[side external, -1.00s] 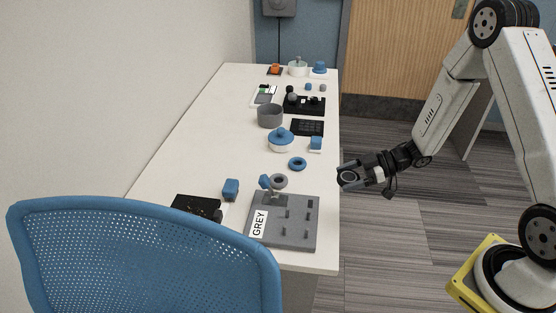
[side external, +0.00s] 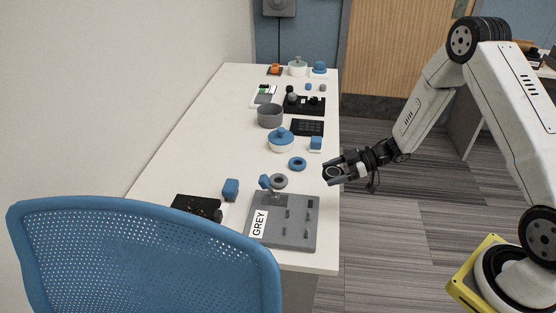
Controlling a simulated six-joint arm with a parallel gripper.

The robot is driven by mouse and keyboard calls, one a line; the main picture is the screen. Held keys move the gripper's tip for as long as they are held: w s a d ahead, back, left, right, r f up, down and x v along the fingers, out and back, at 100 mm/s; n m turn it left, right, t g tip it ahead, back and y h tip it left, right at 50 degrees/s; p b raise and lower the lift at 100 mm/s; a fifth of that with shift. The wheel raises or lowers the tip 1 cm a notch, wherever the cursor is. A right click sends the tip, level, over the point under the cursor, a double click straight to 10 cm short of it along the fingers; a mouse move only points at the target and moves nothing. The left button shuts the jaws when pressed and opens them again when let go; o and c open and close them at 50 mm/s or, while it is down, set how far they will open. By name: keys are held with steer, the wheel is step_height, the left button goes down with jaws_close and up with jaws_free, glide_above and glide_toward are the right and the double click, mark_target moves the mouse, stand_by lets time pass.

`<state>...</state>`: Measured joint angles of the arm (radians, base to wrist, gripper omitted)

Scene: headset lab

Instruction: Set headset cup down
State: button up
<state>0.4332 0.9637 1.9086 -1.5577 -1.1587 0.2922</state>
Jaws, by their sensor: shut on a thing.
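My gripper (side external: 334,173) is shut on a small dark, round headset cup (side external: 336,172) with a paler rim. It holds the cup above the right edge of the table, level with the far end of the grey board. The fingers hide part of the cup. The grey board (side external: 296,238) lies at the near right of the table, with a white label reading "GREY" (side external: 259,223) and several small dark pegs. A grey ring (side external: 279,181) sits at its far edge beside a small blue piece (side external: 264,182).
A blue ring (side external: 297,163), a blue-lidded white pot (side external: 281,140), a blue and white block (side external: 316,144) and a grey bowl (side external: 270,116) stand farther back. A blue chair (side external: 145,255) fills the near left. The table's left middle (side external: 200,140) is clear.

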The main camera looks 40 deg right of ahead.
glide_above(310, 187)
steer(key=s, duration=0.2)
step_height(310, 187, down, 5)
steer(key=shift+r, duration=0.1)
steer(key=shift+w+f, duration=0.55)
steer(key=shift+f, duration=0.15)
steer(key=shift+w+f, duration=0.45)
steer(key=shift+f, duration=1.5)
steer(key=shift+f, duration=0.2)
steer(key=o, duration=1.1)
